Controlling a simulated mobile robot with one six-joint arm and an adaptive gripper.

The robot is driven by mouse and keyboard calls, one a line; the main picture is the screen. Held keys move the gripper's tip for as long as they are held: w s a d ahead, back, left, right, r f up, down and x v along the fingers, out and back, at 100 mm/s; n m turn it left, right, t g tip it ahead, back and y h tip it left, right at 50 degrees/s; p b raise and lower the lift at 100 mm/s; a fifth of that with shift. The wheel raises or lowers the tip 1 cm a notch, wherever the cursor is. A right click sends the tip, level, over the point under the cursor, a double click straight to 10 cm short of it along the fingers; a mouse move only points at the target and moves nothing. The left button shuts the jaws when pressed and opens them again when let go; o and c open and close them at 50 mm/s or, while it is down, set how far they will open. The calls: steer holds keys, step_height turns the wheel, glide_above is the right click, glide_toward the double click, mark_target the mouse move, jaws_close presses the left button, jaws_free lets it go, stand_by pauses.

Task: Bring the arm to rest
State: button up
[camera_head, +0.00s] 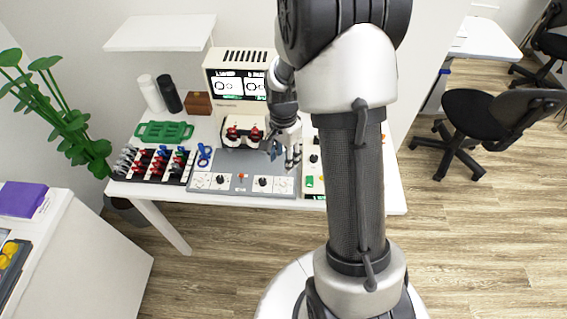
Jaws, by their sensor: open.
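My arm rises in front of the camera and reaches over the white table (395,190). My gripper (284,160) is small in view, pointing down over the right part of the grey panel (240,184) with knobs and dials. It is open, and I see nothing between its fingers. Whether its fingertips touch the panel, I cannot tell. My arm hides part of the table and what stands behind it.
Left of the panel are a rack (152,164) of red, blue and black plugs and a green tray (164,131). A plant (75,125) stands left; an office chair (480,115) stands right.

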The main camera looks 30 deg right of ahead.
steer(key=shift+r, duration=0.2)
stand_by(0.4)
steer(key=s+a+r+n+t, duration=0.1)
steer(key=s+a+r+n, duration=0.25)
steer(key=r, duration=0.45)
steer(key=s+a+r+n+t, duration=0.1)
steer(key=s+a+r+n, duration=0.25)
steer(key=r, duration=0.45)
steer(key=s+a+r+n+t, duration=0.1)
steer(key=s+a+r+n, duration=0.1)
steer(key=s, duration=0.4)
steer(key=s+a+r+n+t, duration=0.1)
steer(key=s+a+r+n, duration=0.2)
steer(key=s+n, duration=0.3)
steer(key=shift+s+a+r+t, duration=0.25)
steer(key=shift+s+r+t, duration=0.05)
steer(key=shift+r, duration=0.45)
